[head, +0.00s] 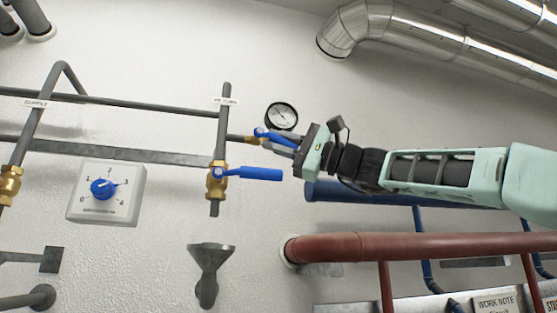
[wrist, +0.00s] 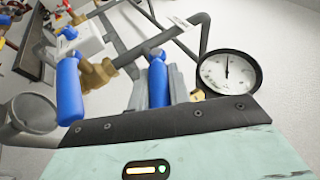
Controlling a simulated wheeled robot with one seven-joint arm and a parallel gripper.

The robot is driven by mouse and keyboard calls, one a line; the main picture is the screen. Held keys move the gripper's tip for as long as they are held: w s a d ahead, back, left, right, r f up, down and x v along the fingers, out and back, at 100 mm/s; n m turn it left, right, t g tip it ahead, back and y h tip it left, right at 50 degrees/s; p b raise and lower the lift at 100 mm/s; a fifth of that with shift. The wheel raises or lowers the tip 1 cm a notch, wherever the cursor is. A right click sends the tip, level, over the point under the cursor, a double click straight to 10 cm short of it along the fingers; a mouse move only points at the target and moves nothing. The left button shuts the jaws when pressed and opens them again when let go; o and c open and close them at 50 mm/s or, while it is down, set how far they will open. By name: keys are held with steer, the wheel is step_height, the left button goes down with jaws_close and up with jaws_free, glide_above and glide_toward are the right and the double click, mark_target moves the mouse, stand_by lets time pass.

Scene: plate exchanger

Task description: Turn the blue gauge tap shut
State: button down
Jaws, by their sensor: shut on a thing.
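The blue gauge tap (head: 267,133) sits on a brass fitting beside the round gauge, on a branch off the return pipe. Its lever points right and slightly down in the head view. My gripper (head: 284,149) reaches in from the right and its grey fingers are shut on this lever. In the wrist view the blue lever (wrist: 158,82) lies between the two fingers (wrist: 157,88). The lever's outer end is hidden by my gripper in the head view. The gauge (head: 281,116) has a white dial and a black rim; it also shows in the wrist view (wrist: 228,72).
A second, larger blue lever (head: 260,173) on a brass valve (head: 217,181) sticks out just below my gripper. A dial box (head: 106,192) is on the wall at left. A grey funnel (head: 209,258) and a red pipe (head: 400,246) are lower down.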

steer(key=shift+a+f+m+t+y+b, duration=0.1)
steer(key=shift+f+m+t+y+b, duration=0.3)
steer(key=shift+b, duration=0.65)
steer(key=shift+r, duration=0.1)
steer(key=c, duration=1.3)
jaws_free()
steer(key=b+v, duration=1.1)
steer(key=v, duration=0.6)
steer(key=shift+f, duration=0.25)
